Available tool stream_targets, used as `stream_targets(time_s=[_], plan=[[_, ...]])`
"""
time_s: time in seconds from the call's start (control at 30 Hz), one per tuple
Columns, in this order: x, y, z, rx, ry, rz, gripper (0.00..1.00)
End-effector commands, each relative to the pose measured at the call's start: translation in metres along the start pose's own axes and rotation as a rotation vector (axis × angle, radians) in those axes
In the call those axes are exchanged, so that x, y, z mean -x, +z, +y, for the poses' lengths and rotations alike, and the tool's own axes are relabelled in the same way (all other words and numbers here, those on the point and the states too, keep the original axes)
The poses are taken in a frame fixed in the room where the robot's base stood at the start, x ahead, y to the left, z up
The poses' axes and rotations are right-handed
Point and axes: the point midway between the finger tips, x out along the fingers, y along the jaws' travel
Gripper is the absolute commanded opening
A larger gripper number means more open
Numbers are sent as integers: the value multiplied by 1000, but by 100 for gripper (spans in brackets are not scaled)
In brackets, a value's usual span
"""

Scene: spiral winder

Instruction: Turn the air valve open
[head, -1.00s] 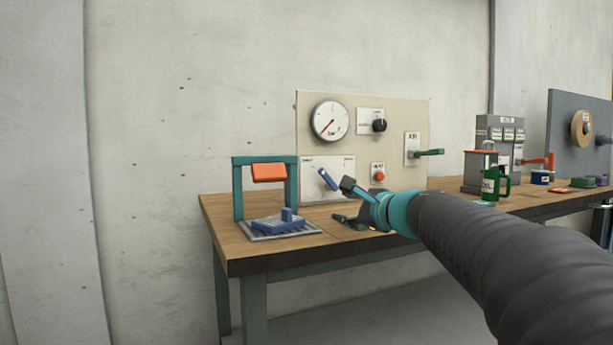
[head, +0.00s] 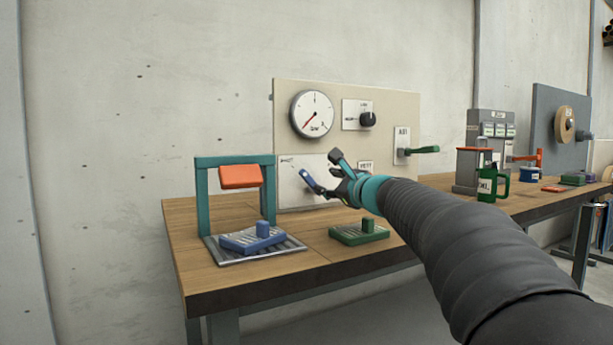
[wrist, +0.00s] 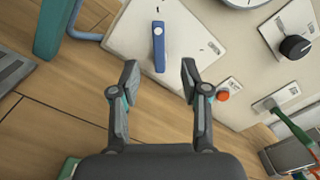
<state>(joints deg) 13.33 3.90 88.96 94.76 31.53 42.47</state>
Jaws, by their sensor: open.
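A blue lever (head: 310,180) is mounted on a white plate (wrist: 120,30) low on the beige panel (head: 355,92). It leans down to the right in the head view. The blue lever also shows in the wrist view (wrist: 159,45), its lower end lined up with the gap between my fingertips. My gripper (head: 329,176) is open and empty; in the wrist view its fingers (wrist: 160,78) lie either side of that end, and contact cannot be told. A green lever (head: 424,149) sits sideways on a small plate, apparently marked AIR, at the panel's right.
A gauge (head: 312,114) and black knob (head: 367,119) sit above. A red button (wrist: 223,96) is right of my fingers.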

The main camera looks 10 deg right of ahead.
Motion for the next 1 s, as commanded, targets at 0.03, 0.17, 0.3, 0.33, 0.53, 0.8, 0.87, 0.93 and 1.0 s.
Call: stream_targets(time_s=[0.03,0.17,0.3,0.33,0.53,0.8,0.87,0.93,1.0], plan=[[-10,1,1,-1,4,-2,46],[-36,1,2,-1,5,-2,46],[-62,1,1,-1,4,-1,46],[-67,1,1,0,4,-1,46],[-97,1,0,0,2,0,46],[-115,-1,-1,0,-1,2,46],[-116,-1,-1,0,-1,2,46],[-116,-1,-1,0,-1,2,46],[-116,-1,0,0,-1,2,46]])
